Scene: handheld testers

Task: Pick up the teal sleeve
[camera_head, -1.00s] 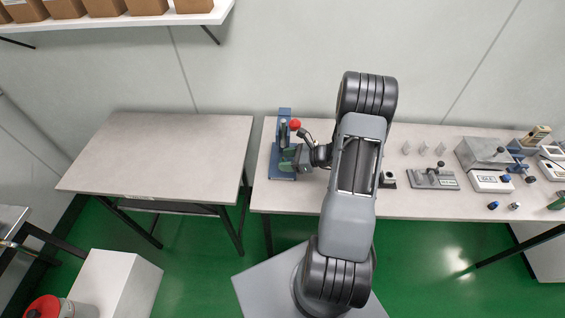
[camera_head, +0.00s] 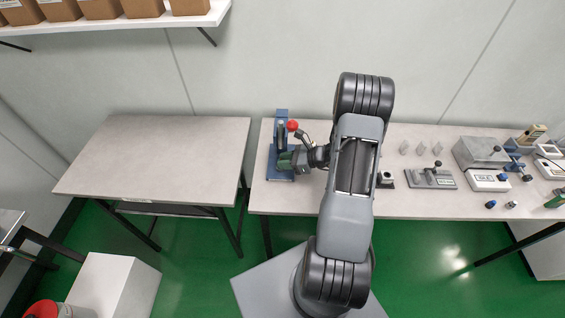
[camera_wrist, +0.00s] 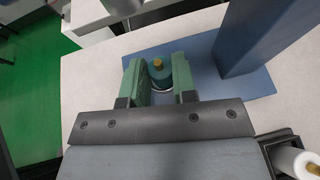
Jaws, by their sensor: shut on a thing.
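The teal sleeve (camera_wrist: 158,78) is a short upright cylinder with a brass-coloured piece at its top, in the wrist view. It stands between the two green jaws of my gripper (camera_wrist: 161,80), which is shut on it. The sleeve is over the blue base plate of a press (camera_wrist: 206,52); its lower end is partly hidden, so I cannot tell whether it touches the plate. In the head view my gripper (camera_head: 288,160) is at the blue press (camera_head: 281,122), and the sleeve cannot be made out there.
The blue press column (camera_wrist: 262,38) rises close to the right of my gripper. A red knob (camera_head: 293,126) tops the press lever. A dark holder with a white cylinder (camera_wrist: 306,163) is at lower right. Several testers stand farther right. The left table (camera_head: 160,155) is bare.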

